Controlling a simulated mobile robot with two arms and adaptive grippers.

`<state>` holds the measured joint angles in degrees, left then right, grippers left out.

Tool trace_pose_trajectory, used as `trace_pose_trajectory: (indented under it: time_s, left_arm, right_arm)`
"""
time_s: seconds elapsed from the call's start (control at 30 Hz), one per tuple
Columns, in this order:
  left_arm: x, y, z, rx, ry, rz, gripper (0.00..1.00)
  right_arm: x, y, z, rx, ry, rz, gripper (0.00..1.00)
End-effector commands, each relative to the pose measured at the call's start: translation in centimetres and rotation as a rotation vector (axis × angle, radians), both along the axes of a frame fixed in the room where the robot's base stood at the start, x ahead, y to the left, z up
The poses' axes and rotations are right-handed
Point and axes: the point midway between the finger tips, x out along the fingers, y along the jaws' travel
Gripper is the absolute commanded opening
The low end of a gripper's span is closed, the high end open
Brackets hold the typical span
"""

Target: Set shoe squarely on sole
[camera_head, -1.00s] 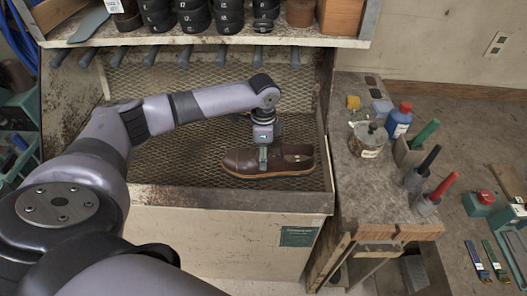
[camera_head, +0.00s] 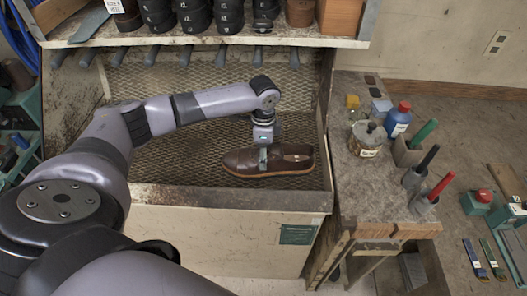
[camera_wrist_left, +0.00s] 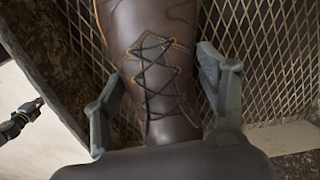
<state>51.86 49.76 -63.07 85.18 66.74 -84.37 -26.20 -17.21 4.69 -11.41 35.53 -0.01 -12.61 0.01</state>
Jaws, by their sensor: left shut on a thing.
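A dark brown laced shoe (camera_head: 244,161) lies in the mesh-floored tray of the bench, toe to the left and opening to the right. My left gripper (camera_head: 264,158) comes from above and is shut across the shoe's middle. In the left wrist view, its two fingers (camera_wrist_left: 160,85) straddle the shoe (camera_wrist_left: 158,60) at the laces. A thin lighter edge runs along the shoe's bottom. I cannot tell whether this is a separate sole under it, or whether the two are square. The shoe's underside is hidden. My right gripper does not show in the head view.
The tray's front lip (camera_head: 230,199) runs just in front of the shoe. A side table (camera_head: 375,205) at right holds a tin (camera_head: 367,140), a blue bottle (camera_head: 397,121) and coloured-handled tools. A shelf (camera_head: 200,40) hangs above the tray. The mesh left of the shoe is clear.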

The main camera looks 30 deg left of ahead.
Motion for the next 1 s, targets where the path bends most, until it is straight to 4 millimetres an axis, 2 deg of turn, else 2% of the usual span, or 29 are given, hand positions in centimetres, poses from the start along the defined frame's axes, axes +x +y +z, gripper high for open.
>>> trace_pose_trajectory:
  time_s: [1.0]
  left_arm:
    - [0.04,0.0,-0.21,0.0,-0.001,0.0,0.29]
  right_arm:
    - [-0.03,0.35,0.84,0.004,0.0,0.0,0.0]
